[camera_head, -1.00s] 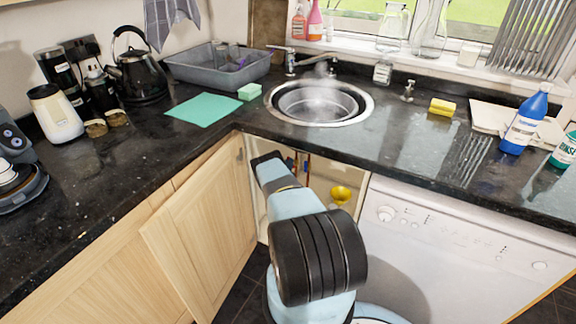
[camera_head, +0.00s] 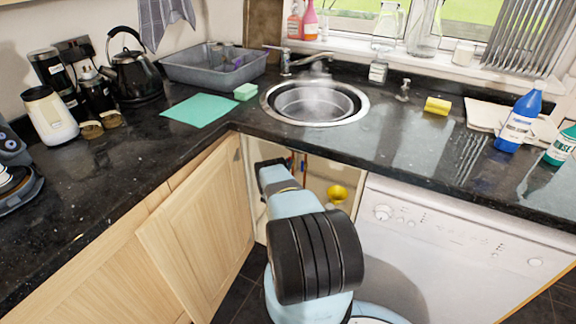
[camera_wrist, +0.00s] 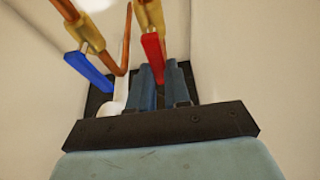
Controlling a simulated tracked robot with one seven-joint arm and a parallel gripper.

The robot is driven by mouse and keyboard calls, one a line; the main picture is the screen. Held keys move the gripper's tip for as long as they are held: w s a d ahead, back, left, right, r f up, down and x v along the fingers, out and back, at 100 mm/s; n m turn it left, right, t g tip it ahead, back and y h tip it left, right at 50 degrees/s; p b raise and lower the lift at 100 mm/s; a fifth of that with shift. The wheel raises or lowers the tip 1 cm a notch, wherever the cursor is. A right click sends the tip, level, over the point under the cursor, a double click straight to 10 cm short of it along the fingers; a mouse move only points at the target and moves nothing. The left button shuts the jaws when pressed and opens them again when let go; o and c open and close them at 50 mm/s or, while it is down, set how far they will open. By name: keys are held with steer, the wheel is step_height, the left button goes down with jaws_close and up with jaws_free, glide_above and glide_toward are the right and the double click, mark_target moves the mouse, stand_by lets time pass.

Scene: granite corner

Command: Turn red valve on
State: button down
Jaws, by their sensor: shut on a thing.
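In the wrist view, the red valve handle (camera_wrist: 152,56) hangs from a brass fitting on a copper pipe. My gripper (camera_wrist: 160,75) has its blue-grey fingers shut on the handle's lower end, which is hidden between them. A blue valve handle (camera_wrist: 90,73) on the other pipe slants to the left of the red one, apart from the fingers. In the head view, my arm reaches into the open cupboard (camera_head: 318,183) under the sink; the gripper and red handle are not clear there.
The open cupboard door (camera_head: 195,230) stands left of my arm. A white appliance (camera_head: 460,255) stands to the right. The dark worktop (camera_head: 400,140) with the sink (camera_head: 315,103) is above. A yellow object (camera_head: 337,192) is inside the cupboard. Pale walls surround the pipes.

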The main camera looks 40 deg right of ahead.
steer(key=shift+w+a+f, duration=0.1)
steer(key=shift+a+f, duration=0.05)
steer(key=shift+a, duration=0.05)
steer(key=c, duration=1.1)
jaws_free()
steer(key=shift+d, duration=0.15)
steer(key=shift+v, duration=3.8)
